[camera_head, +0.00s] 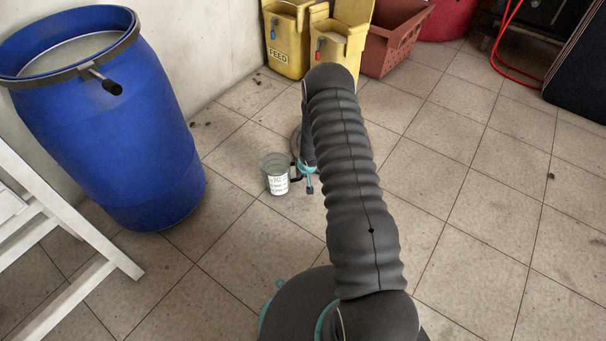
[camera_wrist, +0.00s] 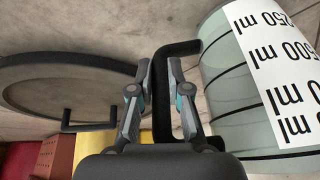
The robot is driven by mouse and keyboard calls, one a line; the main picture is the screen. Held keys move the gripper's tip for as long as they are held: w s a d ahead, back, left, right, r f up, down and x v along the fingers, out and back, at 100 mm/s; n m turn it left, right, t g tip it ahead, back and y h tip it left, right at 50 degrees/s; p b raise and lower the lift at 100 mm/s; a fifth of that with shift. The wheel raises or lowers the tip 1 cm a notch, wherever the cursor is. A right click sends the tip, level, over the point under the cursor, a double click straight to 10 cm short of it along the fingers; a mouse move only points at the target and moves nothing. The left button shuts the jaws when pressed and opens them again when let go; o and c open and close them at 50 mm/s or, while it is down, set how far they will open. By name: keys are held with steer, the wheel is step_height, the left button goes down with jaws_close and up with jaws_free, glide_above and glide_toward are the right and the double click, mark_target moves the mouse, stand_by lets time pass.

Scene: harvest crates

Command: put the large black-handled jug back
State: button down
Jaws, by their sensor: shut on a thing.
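The jug (camera_head: 276,178) is a grey-green, see-through measuring vessel with a white label, seen left of my arm in the head view. In the wrist view the jug (camera_wrist: 222,85) fills the right side, its millilitre marks upside down. Its black handle (camera_wrist: 178,49) runs between the two fingers of my gripper (camera_wrist: 159,75), which is shut on it. In the head view my gripper (camera_head: 309,182) is partly hidden by my arm. I cannot tell whether the jug touches the floor.
A round, grey-rimmed disc with a black handle (camera_wrist: 85,117) lies near the jug, mostly hidden in the head view. A blue barrel (camera_head: 120,120) and white frame (camera_head: 70,210) stand left. Yellow feed bins (camera_head: 335,50) and a red crate (camera_head: 392,45) stand behind. Floor at right is clear.

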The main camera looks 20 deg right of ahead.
steer(key=shift+f, duration=0.1)
steer(key=c, duration=1.1)
jaws_free()
steer(key=shift+c, duration=0.2)
